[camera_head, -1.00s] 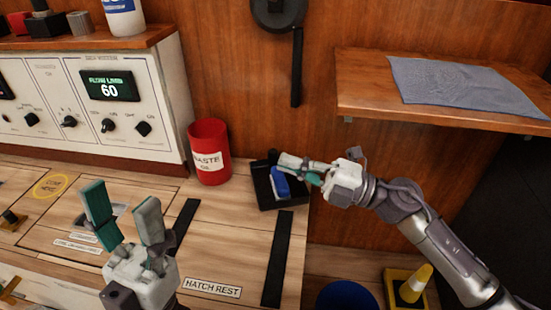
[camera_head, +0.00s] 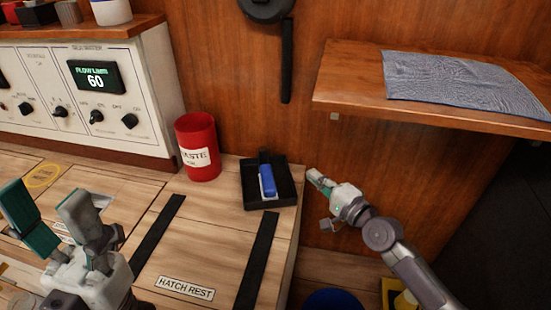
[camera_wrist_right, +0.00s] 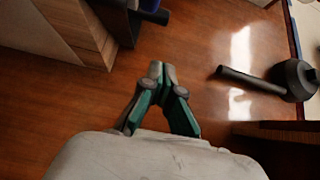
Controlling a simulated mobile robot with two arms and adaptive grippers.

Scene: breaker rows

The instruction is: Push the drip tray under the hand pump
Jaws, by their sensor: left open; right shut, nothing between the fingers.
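The black drip tray (camera_head: 285,187) sits on the wooden counter near its right end, right of the red waste can, with a blue-handled object (camera_head: 267,180) in it. The black hand pump (camera_head: 265,8) is on the wooden wall above, its handle (camera_head: 286,60) hanging down. It also shows in the right wrist view (camera_wrist_right: 297,80). My right gripper (camera_head: 313,177) is shut and empty, just right of the tray and apart from it; its closed fingertips (camera_wrist_right: 158,70) show in the wrist view. My left gripper (camera_head: 45,212) is open and empty over the counter's left part.
The red waste can (camera_head: 197,147) stands left of the tray. Dark strips (camera_head: 258,262) lie on the counter in front. A shelf with a grey cloth (camera_head: 455,80) juts out at upper right. A control panel (camera_head: 85,95) stands at left.

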